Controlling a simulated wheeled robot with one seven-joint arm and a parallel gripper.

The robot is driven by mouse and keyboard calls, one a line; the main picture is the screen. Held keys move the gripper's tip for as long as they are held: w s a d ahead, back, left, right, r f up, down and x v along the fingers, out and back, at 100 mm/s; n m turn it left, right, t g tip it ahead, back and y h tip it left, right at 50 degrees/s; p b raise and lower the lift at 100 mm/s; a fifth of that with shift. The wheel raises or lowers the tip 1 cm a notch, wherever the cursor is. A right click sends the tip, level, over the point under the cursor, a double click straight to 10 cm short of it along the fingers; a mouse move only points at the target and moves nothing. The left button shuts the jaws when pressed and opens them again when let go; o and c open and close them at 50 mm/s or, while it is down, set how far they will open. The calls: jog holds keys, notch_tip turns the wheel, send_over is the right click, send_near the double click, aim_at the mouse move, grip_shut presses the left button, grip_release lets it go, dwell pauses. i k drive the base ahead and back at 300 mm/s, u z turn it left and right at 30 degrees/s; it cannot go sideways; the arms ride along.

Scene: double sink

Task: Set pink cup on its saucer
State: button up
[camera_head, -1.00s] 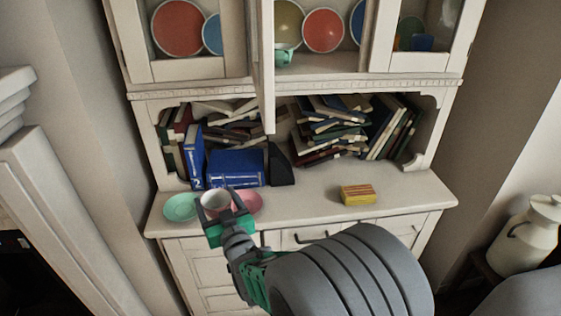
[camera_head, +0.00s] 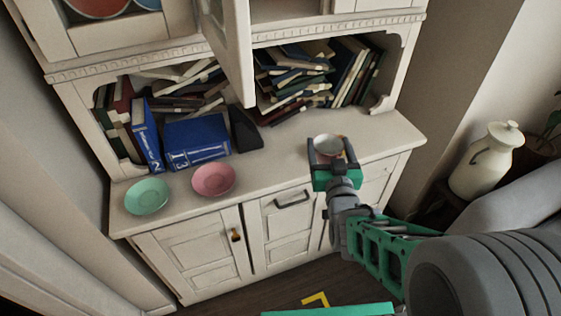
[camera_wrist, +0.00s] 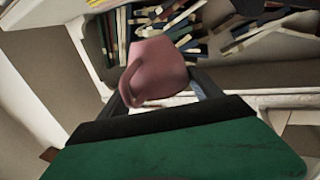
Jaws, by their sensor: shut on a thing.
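The pink cup (camera_wrist: 155,68) is between my gripper's fingers, its handle towards the wrist camera. In the head view the cup (camera_head: 327,147) shows a pale inside and open top. My gripper (camera_head: 328,155) is shut on it, over the right part of the counter. The pink saucer (camera_head: 214,180) lies empty on the counter, well to the left of my gripper. A mint-green saucer (camera_head: 148,196) lies to its left, also empty. The cup's underside is hidden in the head view.
The white counter (camera_head: 270,165) is clear between the pink saucer and my gripper. Blue books (camera_head: 197,142) stand behind the saucers. An open cabinet door (camera_head: 232,50) hangs above. A white jug (camera_head: 487,160) stands to the right.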

aim_at(216, 185)
jog(key=z, duration=1.15)
jog(key=k, duration=1.7)
jog(key=u, duration=2.2)
jog(key=i, duration=1.5)
jog(key=z, duration=0.05)
